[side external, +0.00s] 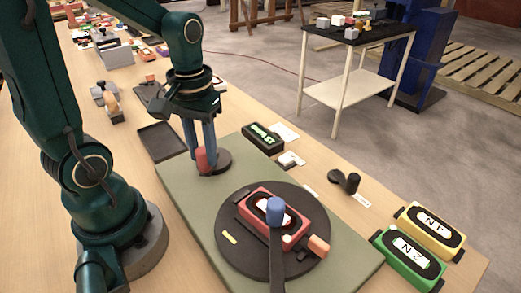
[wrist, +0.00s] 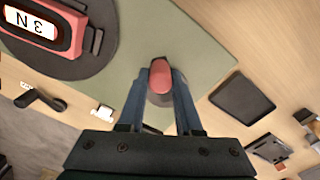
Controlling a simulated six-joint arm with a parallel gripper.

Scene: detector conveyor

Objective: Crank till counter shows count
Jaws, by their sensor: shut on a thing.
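A dark crank disc (side external: 222,160) with an upright red handle (side external: 201,159) sits at the back corner of the green board (side external: 190,190). My gripper (side external: 200,155) points down with its blue fingers shut around the red handle. In the wrist view, the handle (wrist: 160,80) stands between the fingertips (wrist: 160,88), and the disc is mostly hidden. The counter (side external: 263,138) is a black box with a lit green display to the right of the crank; its digits are too small and tilted to read surely.
A black turntable (side external: 225,240) carries a red box (wrist: 40,25) labelled 3 N, with a blue knob (side external: 275,210) on a dark bar above it. Green (side external: 408,258) and yellow (side external: 430,230) boxes lie at the right. A dark tray (side external: 160,140) lies behind the board.

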